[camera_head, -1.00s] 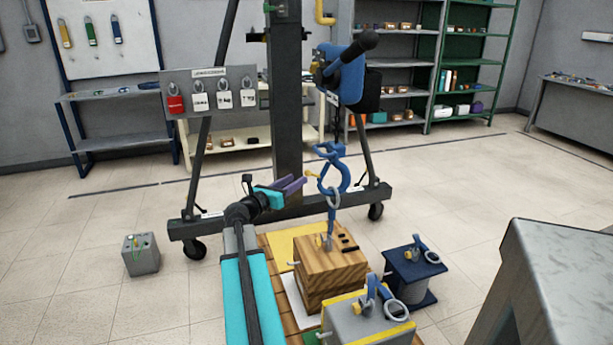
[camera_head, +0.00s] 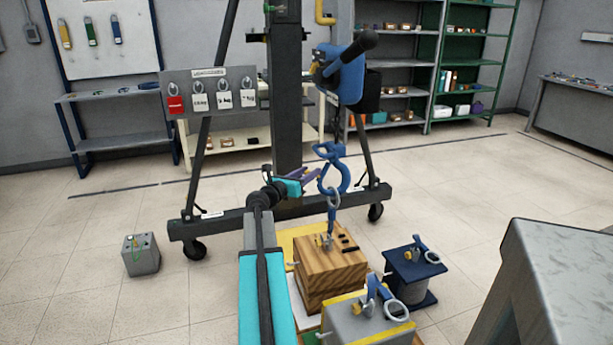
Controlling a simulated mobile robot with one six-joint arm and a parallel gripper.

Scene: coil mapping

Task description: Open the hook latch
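The blue hook (camera_head: 333,178) hangs below the blue hoist (camera_head: 345,76). Its latch is too small to make out clearly, so I cannot tell its position. A grey ring or link (camera_head: 333,200) hangs in the hook's lower part, above the wooden crate. My gripper (camera_head: 315,175), with purple fingers on a teal and black wrist, is just left of the hook at about mid-height. Its two fingers look apart, with nothing seen between them. Whether a fingertip touches the hook cannot be told from this view.
Below the hook stand the wooden crate (camera_head: 328,272), a grey block with yellow edges (camera_head: 366,325) and a dark blue spool (camera_head: 412,272), each with lifting fittings. The hoist stand's post (camera_head: 287,130) rises behind my gripper. A grey surface (camera_head: 560,285) fills the right foreground.

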